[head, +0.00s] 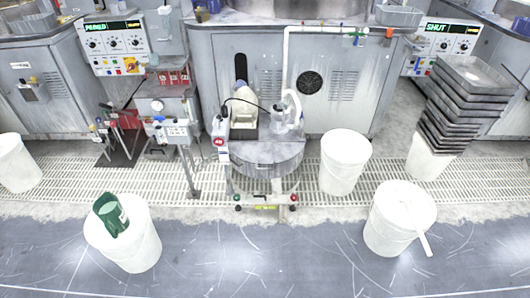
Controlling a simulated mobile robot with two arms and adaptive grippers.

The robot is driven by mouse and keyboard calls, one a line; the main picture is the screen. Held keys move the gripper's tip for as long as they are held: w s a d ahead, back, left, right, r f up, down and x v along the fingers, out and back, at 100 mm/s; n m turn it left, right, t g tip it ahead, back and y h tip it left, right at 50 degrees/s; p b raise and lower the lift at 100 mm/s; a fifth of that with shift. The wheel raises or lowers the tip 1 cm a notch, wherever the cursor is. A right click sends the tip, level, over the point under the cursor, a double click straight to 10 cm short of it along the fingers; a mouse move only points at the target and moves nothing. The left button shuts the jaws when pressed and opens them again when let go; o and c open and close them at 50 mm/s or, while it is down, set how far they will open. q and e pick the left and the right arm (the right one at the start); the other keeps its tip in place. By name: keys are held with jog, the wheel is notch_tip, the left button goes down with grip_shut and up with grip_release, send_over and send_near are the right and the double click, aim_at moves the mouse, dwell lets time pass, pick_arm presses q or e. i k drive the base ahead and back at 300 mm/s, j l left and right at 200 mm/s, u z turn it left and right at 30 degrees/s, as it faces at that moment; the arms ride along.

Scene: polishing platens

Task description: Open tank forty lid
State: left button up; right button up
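A round grey tank (267,178) stands in the middle on a small wheeled base, in front of the large grey machine. Its flat grey top (262,152) looks like a closed lid. A beige pump-like device (243,112) in a dark tray and a clear container (286,120) with a white hose sit on or just behind that top. I cannot read a number forty on it. Neither of my grippers is in view.
White buckets stand around the tank: one close at its right (345,162), one front right with a white stick (399,217), one front left with a green item (124,237). Dark trays (455,105) are stacked at the right. The grey floor (270,262) in front is clear.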

aim_at(260, 152)
jog(key=i+l, duration=0.1)
jog(key=i, duration=0.75)
